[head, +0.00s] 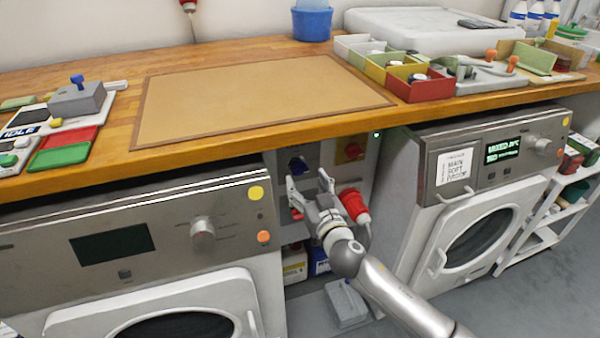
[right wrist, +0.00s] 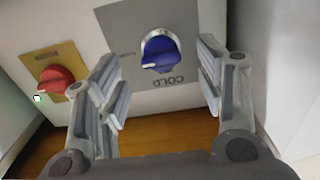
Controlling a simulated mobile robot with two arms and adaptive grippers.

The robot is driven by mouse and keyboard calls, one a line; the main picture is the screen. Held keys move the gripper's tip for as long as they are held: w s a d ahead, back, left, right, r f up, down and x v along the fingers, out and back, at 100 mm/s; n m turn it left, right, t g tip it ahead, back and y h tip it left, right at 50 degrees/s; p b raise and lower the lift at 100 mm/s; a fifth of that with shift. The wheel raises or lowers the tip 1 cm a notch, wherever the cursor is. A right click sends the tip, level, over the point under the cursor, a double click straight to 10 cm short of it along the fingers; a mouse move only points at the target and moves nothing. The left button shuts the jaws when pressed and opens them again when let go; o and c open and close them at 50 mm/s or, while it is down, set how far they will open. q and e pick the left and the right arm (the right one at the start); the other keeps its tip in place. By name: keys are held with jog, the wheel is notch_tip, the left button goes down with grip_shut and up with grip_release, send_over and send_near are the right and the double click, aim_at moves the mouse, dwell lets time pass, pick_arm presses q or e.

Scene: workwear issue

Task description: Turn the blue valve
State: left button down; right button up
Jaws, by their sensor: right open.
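The blue valve (head: 298,165) sits on a grey plate on the panel in the gap between two washing machines, under the worktop. In the right wrist view the blue valve (right wrist: 160,52) is a round knob with a white pointer mark, and its plate reads COLD. My right gripper (head: 307,181) is open and points at the panel. In the right wrist view its two fingers (right wrist: 158,72) stand either side of the knob, apart from it, with nothing between them but the knob beyond. My left gripper is not in view.
A red valve (right wrist: 55,80) on a yellow plate sits beside the blue one; it also shows in the head view (head: 354,151). A red plug (head: 355,206) is close beside my right gripper. Washing machine fronts (head: 160,245) flank the narrow gap. The wooden worktop (head: 110,165) overhangs it.

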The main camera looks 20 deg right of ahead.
aim_at(301, 174)
jog(key=w, duration=0.4)
jog(key=shift+a, duration=0.1)
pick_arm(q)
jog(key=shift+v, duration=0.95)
pick_arm(e)
jog(key=shift+w, duration=0.85)
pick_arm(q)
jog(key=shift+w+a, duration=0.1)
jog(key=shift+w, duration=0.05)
pick_arm(e)
jog(key=c, duration=1.1)
